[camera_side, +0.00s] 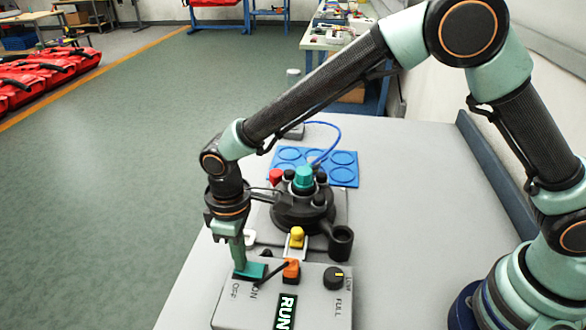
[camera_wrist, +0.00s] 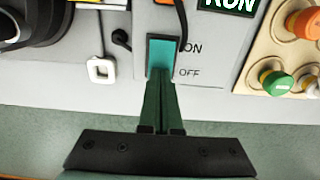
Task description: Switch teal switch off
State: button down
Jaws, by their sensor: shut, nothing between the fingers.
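The teal switch (camera_side: 256,269) is a rocker on the grey control panel (camera_side: 232,311), near the panel's back left corner. In the wrist view the teal switch (camera_wrist: 161,48) has ON printed beside its upper end and OFF beside its lower end. My gripper (camera_side: 238,266) points down at the switch, fingers shut and empty. In the wrist view my gripper's tips (camera_wrist: 160,78) overlap the lower, OFF end and hide part of it. I cannot tell whether they press on it or which way the rocker is tilted.
A RUN sign (camera_side: 286,312), an orange part (camera_side: 291,270) with a dark rod and a black dial (camera_side: 334,277) sit on the panel. A dark round housing (camera_side: 303,211) with a teal cap stands behind. A blue mat (camera_side: 343,171) lies farther back. The table right of the panel is clear.

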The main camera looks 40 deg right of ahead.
jog(key=shift+f, duration=0.25)
jog(key=shift+r, duration=3.55)
jog(key=d+r+m+t, duration=0.2)
jog(key=d+r+m, duration=0.2)
jog(key=d+r, duration=0.8)
jog(key=s+d+m+t, duration=0.1)
jog(key=s+d, duration=0.3)
jog(key=d, duration=0.4)
jog(key=s+d+r+m+t, duration=0.1)
jog(key=s+d+m, duration=0.3)
jog(key=d, duration=0.5)
jog(key=shift+s+t, duration=0.15)
jog(key=shift+t, duration=0.65)
